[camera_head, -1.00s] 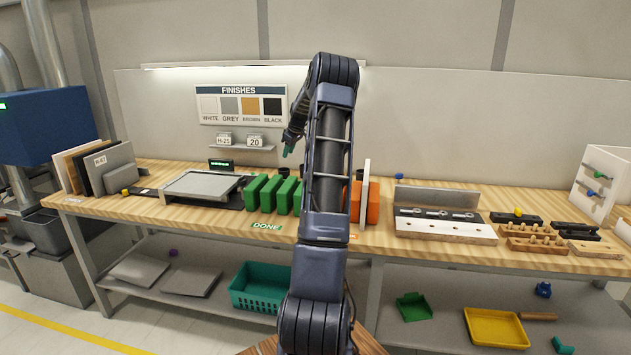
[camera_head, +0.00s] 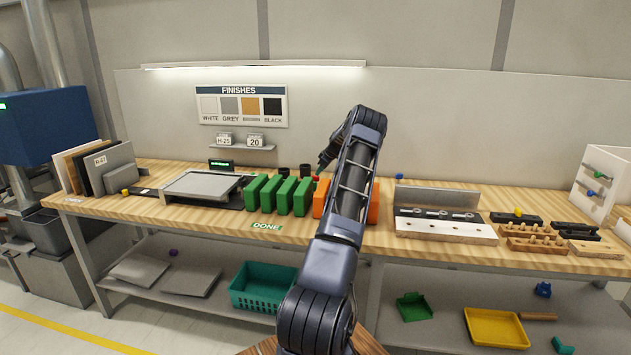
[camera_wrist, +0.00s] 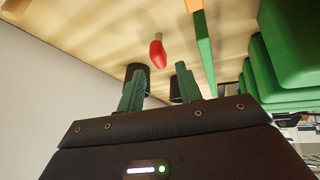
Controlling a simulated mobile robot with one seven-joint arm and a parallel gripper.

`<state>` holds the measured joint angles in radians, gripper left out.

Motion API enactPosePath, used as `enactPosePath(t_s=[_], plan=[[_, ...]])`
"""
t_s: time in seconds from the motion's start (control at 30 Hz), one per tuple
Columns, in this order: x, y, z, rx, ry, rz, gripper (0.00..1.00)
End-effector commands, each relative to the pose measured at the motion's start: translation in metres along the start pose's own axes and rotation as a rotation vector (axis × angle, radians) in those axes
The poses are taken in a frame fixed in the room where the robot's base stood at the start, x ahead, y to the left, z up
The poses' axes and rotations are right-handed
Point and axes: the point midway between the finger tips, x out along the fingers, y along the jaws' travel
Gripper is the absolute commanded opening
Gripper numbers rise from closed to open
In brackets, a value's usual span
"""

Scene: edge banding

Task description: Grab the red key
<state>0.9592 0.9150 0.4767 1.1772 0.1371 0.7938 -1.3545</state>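The red key (camera_wrist: 157,54) lies on the wooden bench in the wrist view, ahead of my gripper and roughly in line with the gap between its fingers. In the head view only a small red spot (camera_head: 316,179) shows, just below my gripper and beside the orange blocks. My gripper (camera_wrist: 160,82) is open, with its two green fingers apart and nothing between them. The fingers do not touch the key. In the head view my gripper (camera_head: 323,165) is largely hidden by my arm.
Two black cups (camera_head: 284,171) (camera_head: 305,169) stand near my gripper. Green blocks (camera_head: 284,194) stand in a row to the left, with orange blocks (camera_head: 373,203) partly behind my arm. A wall rises behind the bench.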

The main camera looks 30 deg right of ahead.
Motion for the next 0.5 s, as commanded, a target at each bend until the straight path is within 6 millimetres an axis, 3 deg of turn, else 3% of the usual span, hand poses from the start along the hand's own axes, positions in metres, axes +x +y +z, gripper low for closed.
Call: enactPosePath(t_s=[0.13,0.5], plan=[[0.023,0.0,0.0,0.001,0.0,0.0,0.35],[0.052,0.001,-0.002,0.001,-0.001,-0.001,0.35]])
